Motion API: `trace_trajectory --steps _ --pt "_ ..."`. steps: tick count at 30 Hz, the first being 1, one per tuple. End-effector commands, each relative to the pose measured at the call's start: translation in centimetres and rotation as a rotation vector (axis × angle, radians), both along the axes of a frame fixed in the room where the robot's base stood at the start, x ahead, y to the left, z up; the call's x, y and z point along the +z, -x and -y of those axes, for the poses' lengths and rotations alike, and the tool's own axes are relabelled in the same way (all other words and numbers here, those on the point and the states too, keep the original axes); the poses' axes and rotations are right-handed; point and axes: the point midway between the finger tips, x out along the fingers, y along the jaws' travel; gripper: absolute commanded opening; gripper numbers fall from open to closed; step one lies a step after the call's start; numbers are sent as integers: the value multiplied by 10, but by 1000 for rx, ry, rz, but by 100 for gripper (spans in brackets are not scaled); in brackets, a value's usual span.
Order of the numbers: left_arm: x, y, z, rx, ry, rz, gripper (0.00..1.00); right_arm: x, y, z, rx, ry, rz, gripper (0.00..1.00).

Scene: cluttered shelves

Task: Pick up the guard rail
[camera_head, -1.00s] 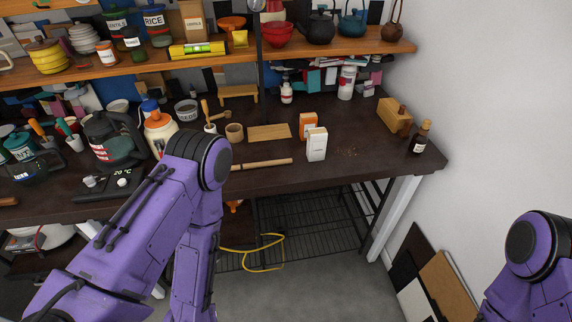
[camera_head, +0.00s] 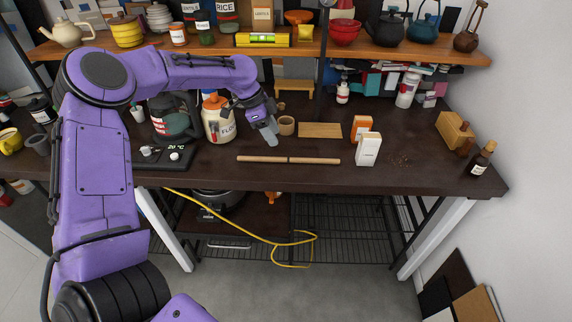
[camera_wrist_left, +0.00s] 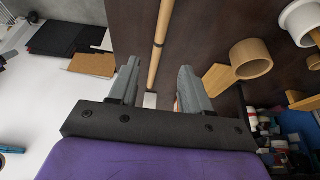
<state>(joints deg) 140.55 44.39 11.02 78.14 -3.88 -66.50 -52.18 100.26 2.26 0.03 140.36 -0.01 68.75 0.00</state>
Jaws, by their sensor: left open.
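The guard rail looks to be the long, thin wooden rod (camera_head: 264,159) lying along the front edge of the dark table (camera_head: 215,172), with a dark band near its middle. My left gripper (camera_head: 267,132) is above the table, behind the rod, near a small wooden cup (camera_head: 286,125). In the left wrist view, my left gripper (camera_wrist_left: 157,88) is open and empty, and the rod (camera_wrist_left: 155,65) runs lengthwise beyond the gap between the fingers, not touching them. My right gripper is not in view.
A flour jar (camera_head: 217,122), a kettle (camera_head: 174,122) and a scale (camera_head: 165,157) stand left of the gripper. A wooden board (camera_head: 320,130), orange box (camera_head: 361,126) and white carton (camera_head: 368,149) are to the right. A shelf (camera_head: 290,49) runs above the back.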

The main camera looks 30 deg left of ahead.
Motion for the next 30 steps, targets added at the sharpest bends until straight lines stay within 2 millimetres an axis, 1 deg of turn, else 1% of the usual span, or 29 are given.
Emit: trace_trajectory --steps 3,6,8,10,13,16,19,24,25,26,27,29,30 --pt "-21 -3 8 -2 -1 -7 48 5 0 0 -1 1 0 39" --pt "-35 -6 12 -1 -1 -6 48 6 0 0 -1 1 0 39" --pt "-40 -8 14 0 0 -5 48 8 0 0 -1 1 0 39" --pt "-48 -10 18 0 0 -8 48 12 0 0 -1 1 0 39" --pt "-65 -14 24 0 0 -9 48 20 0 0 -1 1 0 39" --pt "-81 -18 29 0 -1 -8 48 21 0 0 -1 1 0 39" --pt "-87 -20 31 0 -1 -4 48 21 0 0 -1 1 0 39" --pt "-88 -20 31 0 -1 -3 48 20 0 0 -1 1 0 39" --pt "-88 -20 32 0 -1 -3 45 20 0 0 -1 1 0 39" --pt "-88 -20 32 1 0 -3 35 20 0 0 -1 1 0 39" --pt "-88 -20 31 1 0 -3 22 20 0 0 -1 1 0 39" --pt "-88 -20 31 1 0 -3 3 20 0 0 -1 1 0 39" --pt "-88 -20 31 1 0 -3 0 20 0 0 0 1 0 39"
